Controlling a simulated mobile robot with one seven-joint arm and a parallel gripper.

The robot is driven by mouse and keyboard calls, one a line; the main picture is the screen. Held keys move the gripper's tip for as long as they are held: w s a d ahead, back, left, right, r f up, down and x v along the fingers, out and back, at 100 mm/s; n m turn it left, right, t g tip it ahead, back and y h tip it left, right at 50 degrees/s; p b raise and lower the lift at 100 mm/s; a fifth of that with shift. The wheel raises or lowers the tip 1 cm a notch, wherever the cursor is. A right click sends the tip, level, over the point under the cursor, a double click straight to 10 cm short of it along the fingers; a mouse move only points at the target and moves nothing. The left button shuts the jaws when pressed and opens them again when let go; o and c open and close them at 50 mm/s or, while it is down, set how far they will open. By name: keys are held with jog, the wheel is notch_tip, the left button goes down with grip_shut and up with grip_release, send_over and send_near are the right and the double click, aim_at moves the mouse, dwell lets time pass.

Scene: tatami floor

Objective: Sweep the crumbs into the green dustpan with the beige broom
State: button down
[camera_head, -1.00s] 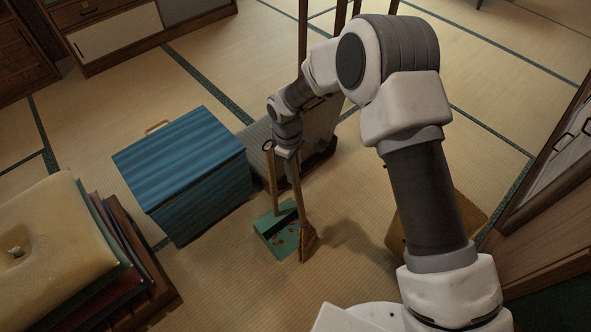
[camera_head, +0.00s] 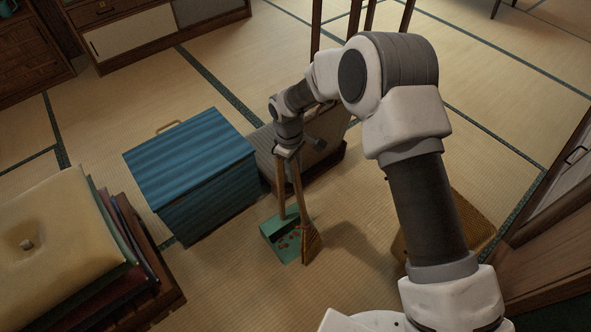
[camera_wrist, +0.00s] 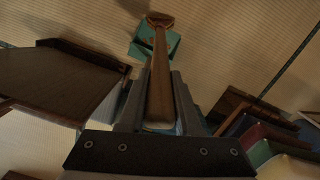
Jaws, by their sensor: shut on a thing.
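The green dustpan (camera_head: 269,231) lies on the tatami with brown crumbs (camera_head: 284,242) in it; its wooden handle (camera_head: 281,192) stands up. The beige broom (camera_head: 312,246) stands slightly tilted, its bristles down at the dustpan's right edge; I cannot tell if they touch the pan. My gripper (camera_head: 289,153) is shut on the upper part of the broom's handle, above the dustpan. In the wrist view the broom handle (camera_wrist: 160,85) runs between my fingers (camera_wrist: 158,100) toward the green dustpan (camera_wrist: 170,42). Part of the dustpan is hidden there behind the broom.
A blue box (camera_head: 205,190) stands close left of the dustpan. A grey-seated chair (camera_head: 320,155) is behind it. Stacked cushions (camera_head: 60,225) sit at the left front. A brown woven thing (camera_head: 470,220) is partly hidden behind my arm. Some tatami in front of the dustpan is bare.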

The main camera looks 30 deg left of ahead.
jog(key=shift+a, duration=0.15)
jog(key=shift+w+a+f, duration=0.1)
jog(key=shift+a, duration=1.1)
jog(key=shift+w+a+f, duration=0.1)
jog(key=shift+a+f, duration=0.05)
jog(key=shift+a, duration=1.05)
jog(key=shift+a, duration=0.15)
jog(key=shift+w+a+f, duration=0.1)
jog(key=shift+a+f, duration=0.05)
jog(key=shift+a, duration=0.4)
jog(key=shift+a+f, duration=0.1)
jog(key=shift+a, duration=0.45)
